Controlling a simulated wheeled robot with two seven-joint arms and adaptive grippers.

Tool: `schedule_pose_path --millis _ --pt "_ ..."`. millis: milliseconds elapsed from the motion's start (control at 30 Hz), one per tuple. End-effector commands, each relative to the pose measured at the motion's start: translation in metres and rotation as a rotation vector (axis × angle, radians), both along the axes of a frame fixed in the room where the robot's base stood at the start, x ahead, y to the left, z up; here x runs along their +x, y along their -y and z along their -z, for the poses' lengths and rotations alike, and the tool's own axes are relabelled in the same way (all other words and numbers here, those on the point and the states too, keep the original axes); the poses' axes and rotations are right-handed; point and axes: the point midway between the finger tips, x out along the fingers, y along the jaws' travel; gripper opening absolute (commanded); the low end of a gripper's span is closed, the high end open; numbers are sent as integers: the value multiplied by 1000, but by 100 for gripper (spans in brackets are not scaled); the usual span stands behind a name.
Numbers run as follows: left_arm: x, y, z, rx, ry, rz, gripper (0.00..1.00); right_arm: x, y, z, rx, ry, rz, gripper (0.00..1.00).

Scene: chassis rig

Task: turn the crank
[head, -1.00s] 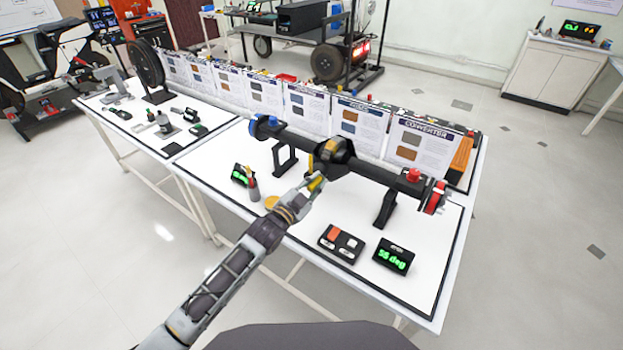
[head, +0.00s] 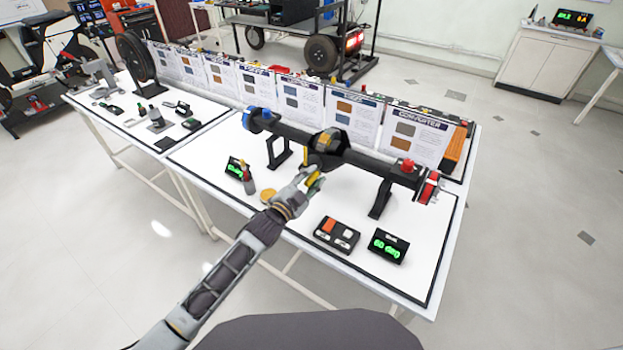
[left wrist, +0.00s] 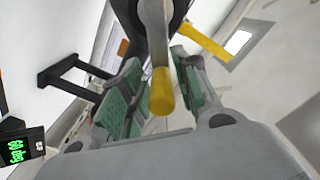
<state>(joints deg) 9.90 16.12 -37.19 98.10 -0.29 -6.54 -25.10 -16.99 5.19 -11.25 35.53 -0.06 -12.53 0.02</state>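The axle (head: 285,133) is a dark horizontal tube on black stands, with a dark and yellow centre housing (head: 328,146), a blue left end and a red right end. My left gripper (head: 312,180) is in front of the housing at the crank. Part of the crank is hidden by the gripper in the head view. My right gripper is not in view.
A black box with orange and white buttons (head: 337,235) sits on the table (head: 300,268) beside the display. A small display and a pen-like bottle (head: 248,182) stand left of my gripper, near a yellow disc (head: 268,195). White information panels (head: 350,120) line the back.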

Motion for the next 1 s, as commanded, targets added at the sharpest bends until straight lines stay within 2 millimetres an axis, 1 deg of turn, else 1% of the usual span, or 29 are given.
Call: schedule_pose_path --millis 267,567,767,1000 --pt "0 0 -1 -1 1 0 41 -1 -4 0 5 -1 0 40" --pt "-4 -3 -1 -1 1 0 41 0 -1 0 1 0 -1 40" --pt "-16 -12 0 0 1 -1 41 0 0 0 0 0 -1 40" --pt "-36 -26 0 1 1 0 41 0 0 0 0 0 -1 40"
